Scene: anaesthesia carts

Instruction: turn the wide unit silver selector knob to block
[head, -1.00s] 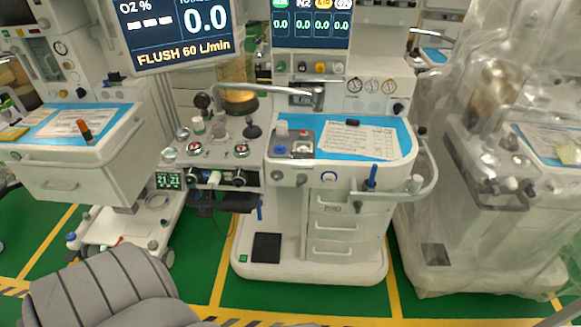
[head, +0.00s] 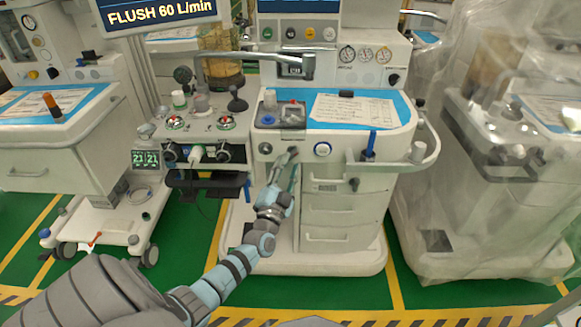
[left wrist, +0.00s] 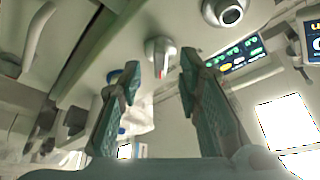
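The wide unit (head: 345,205) stands in the middle of the head view, its white front panel facing me. The silver selector knob (head: 293,151) sits on that panel, partly covered by my left gripper (head: 291,163). In the left wrist view the silver knob (left wrist: 159,52) shows a pale body with a red mark, just beyond and between the fingertips. My left gripper (left wrist: 159,65) is open, its two teal-grey fingers apart, with nothing between them. I cannot tell whether a fingertip touches the knob. Lettering around the knob is too small to read. My right gripper is not in view.
A black shelf (head: 205,183) hangs at left. A plastic-covered cart (head: 490,180) stands right.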

